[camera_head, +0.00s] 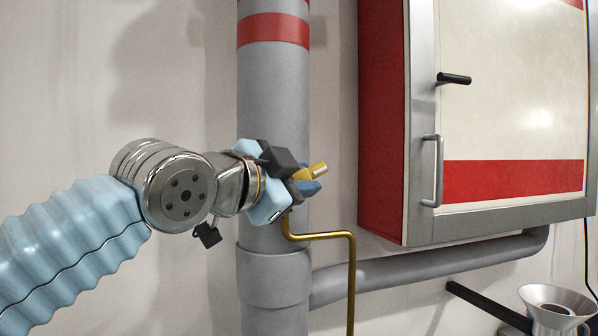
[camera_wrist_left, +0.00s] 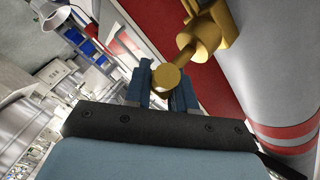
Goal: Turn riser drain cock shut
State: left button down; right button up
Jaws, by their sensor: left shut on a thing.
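The grey riser pipe (camera_head: 272,95) stands upright with a red band near its top. A brass drain cock (camera_head: 317,170) sits at the riser, and a thin brass drain tube (camera_head: 320,236) bends down below it. My left gripper (camera_head: 303,186) is in front of the riser with its blue fingers shut on the cock's brass handle. In the left wrist view, the brass handle (camera_wrist_left: 167,77) lies between the blue fingers (camera_wrist_left: 165,94), with the brass body (camera_wrist_left: 205,36) beyond it. The gripper hides much of the cock in the head view. My right gripper is not in view.
A red and white cabinet (camera_head: 510,100) with a metal frame, a grey handle and a black knob hangs to the right. A grey branch pipe (camera_head: 430,266) runs from the riser below it. A metal funnel (camera_head: 557,308) stands at the lower right. Bare wall lies left of the riser.

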pick_arm(q)
jog(key=shift+r+m+g+y+p, duration=0.2)
jog(key=shift+m+g+y+p, duration=0.15)
jog(key=shift+p, duration=0.2)
jog(key=shift+f+m+g+y, duration=0.15)
jog(key=shift+m+g+y, duration=0.7)
jog(key=shift+g+y, duration=0.1)
jog(key=c, duration=1.1)
grip_release()
jog(key=shift+o, duration=0.2)
jog(key=v, duration=1.3)
jog(key=shift+s+r, duration=0.3)
jog(key=shift+s, duration=0.05)
